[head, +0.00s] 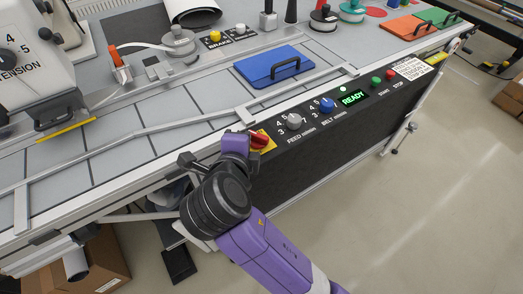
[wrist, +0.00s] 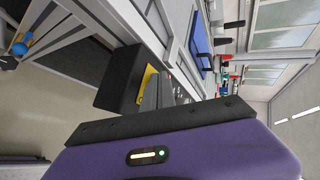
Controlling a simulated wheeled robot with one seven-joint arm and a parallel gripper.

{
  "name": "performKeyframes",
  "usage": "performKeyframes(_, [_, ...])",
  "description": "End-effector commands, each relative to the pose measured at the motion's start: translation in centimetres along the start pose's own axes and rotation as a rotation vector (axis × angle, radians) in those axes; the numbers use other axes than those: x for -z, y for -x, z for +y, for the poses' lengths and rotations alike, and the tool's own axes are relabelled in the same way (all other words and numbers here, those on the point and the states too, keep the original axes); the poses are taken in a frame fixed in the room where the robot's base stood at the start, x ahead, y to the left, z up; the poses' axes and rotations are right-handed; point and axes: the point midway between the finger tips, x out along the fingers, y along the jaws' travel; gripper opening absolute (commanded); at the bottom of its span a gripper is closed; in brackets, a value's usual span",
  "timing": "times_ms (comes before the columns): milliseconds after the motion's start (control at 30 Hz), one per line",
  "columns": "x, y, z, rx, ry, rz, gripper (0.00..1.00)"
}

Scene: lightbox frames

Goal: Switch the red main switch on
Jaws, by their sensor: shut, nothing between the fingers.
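The red main switch (head: 260,140) sits on a yellow plate (head: 268,148) at the left end of the black control panel. My purple gripper (head: 240,140) is right beside the switch on its left and partly covers it. I cannot tell from this view whether they touch. In the wrist view my gripper's grey fingers (wrist: 168,92) are together and empty, close to the yellow plate (wrist: 147,84). The red knob itself is hidden there. The panel's display (head: 353,98) is lit and reads READY.
Right of the switch are the feed knob (head: 294,121), the blue belt knob (head: 327,105), the green start button (head: 376,81) and the red stop button (head: 390,74). A blue board (head: 272,66) with a black handle lies on the table above.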

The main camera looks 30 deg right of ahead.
Motion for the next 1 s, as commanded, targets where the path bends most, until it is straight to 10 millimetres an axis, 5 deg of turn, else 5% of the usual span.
performKeyframes(467, [-0.3,-0.4,-0.3,0.000,0.001,-0.001,0.00])
performKeyframes(1000, [1.5,-1.0,-0.6,-0.001,-0.002,0.010,0.00])
